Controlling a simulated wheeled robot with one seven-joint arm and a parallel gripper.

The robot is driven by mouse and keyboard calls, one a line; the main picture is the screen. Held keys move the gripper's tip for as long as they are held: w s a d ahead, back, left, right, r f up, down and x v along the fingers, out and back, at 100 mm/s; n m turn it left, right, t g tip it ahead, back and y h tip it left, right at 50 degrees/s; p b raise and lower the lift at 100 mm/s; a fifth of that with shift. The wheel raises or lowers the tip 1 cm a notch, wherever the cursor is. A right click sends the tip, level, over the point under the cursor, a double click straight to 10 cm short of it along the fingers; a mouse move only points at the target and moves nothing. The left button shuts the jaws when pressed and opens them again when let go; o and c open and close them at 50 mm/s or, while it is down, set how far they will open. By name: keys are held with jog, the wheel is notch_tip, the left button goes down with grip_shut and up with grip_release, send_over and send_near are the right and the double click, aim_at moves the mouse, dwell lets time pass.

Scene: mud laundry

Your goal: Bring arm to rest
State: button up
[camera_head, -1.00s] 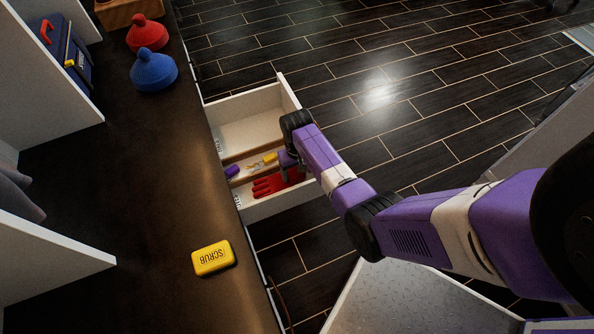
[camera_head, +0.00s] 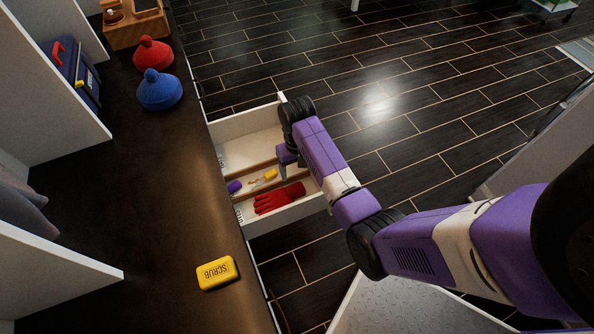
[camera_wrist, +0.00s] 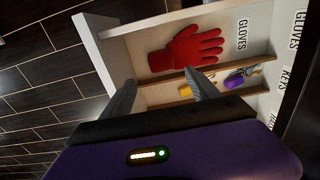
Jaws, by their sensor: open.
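My gripper (camera_wrist: 160,92) is open, with nothing between its fingers, in the wrist view. In the head view my gripper (camera_head: 284,162) is over the open drawer (camera_head: 285,214), mostly hidden behind my wrist. The red glove (camera_head: 279,197) lies flat in the drawer's near compartment; it also shows in the wrist view (camera_wrist: 186,50), beside the label reading GLOVES. A purple item (camera_head: 234,187) and a small yellow item (camera_head: 270,174) lie in the middle compartment. The far compartment looks empty where it shows.
A yellow SCRUB box (camera_head: 217,273) lies on the dark counter (camera_head: 150,215). A blue item (camera_head: 160,90) and a red item (camera_head: 153,54) stand farther back, near a dark blue toolbox (camera_head: 75,75). Open dark tiled floor (camera_head: 430,110) lies right of the drawer.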

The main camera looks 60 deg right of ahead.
dwell(0.5)
jog(key=w+d+r+t+h, duration=0.3)
jog(key=w+d+r+t, duration=0.2)
jog(key=w, duration=0.3)
jog(key=s+a+r+n+t+h+p, duration=0.2)
jog(key=a+r+t+p, duration=0.1)
jog(key=a+r+t, duration=0.3)
jog(key=s+a+r+n+t+y+p, duration=0.2)
jog(key=s+a+r+p, duration=0.2)
jog(key=s+a+r, duration=0.7)
jog(key=s+a+r+n+t+y+p, duration=0.1)
jog(key=s+a+r+n+y+p, duration=0.1)
jog(key=s+a+r, duration=0.9)
jog(key=s+r+y+p, duration=0.1)
jog(key=s+r+p, duration=0.1)
jog(key=s+r, duration=0.3)
jog(key=shift+s+r+n+t, duration=0.2)
jog(key=shift+s+n+t, duration=0.2)
jog(key=shift+s, duration=0.75)
